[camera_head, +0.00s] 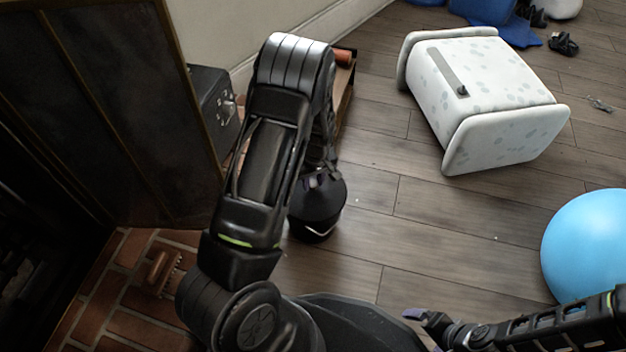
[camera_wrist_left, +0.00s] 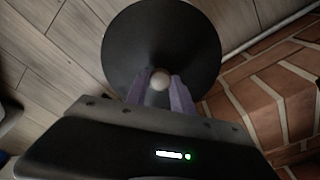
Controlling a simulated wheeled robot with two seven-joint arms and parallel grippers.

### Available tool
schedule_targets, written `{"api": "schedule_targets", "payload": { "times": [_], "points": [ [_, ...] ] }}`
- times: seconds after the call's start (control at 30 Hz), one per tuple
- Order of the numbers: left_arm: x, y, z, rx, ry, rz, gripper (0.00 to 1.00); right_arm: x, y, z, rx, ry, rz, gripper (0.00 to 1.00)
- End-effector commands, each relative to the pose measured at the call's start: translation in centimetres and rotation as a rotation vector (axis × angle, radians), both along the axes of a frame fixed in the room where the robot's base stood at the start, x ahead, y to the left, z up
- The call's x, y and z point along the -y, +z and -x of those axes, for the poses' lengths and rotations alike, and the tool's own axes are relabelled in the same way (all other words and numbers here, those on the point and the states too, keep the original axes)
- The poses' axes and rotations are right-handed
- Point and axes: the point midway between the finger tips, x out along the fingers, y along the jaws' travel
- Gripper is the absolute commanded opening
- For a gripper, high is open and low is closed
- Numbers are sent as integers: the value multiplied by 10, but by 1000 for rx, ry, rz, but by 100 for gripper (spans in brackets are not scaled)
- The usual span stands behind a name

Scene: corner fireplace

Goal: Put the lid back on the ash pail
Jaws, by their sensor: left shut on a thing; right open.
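My left gripper (camera_head: 321,178) is shut on the pale round knob (camera_wrist_left: 160,80) of a black lid. The lid (camera_wrist_left: 160,35) shows as a dark disc in the left wrist view, with a purple finger on each side of the knob. In the head view, a dark round body (camera_head: 317,212) sits just below this gripper, partly behind my arm. I cannot tell there how much of it is lid and how much is pail, or whether the two touch. My right gripper (camera_head: 428,318) is open and empty at the bottom right.
A white spotted stool-like box (camera_head: 485,95) lies on the wooden floor at upper right. A blue ball (camera_head: 590,245) is at the right edge. The brick hearth (camera_head: 120,290) and dark fireplace screen (camera_head: 105,110) are at left, with a black box (camera_head: 212,105) beside them. The middle floor is clear.

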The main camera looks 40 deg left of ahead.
Motion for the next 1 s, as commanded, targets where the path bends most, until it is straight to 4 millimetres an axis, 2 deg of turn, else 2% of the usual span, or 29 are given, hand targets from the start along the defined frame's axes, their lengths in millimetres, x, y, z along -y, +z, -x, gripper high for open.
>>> {"api": "schedule_targets", "payload": {
  "times": [0.93, 0.97, 1.0],
  "points": [
    [0, 0, 0, 1, 1, 0, 0, 0, 1, 0, 0, 0, 0, 99],
    [0, 0, 0, 1, 1, 0, 31, 0, 1, 0, 0, 0, 0, 99],
    [0, 0, 0, 1, 1, 0, 34, 0, 1, 0, 0, 0, 0, 99]
  ]
}}
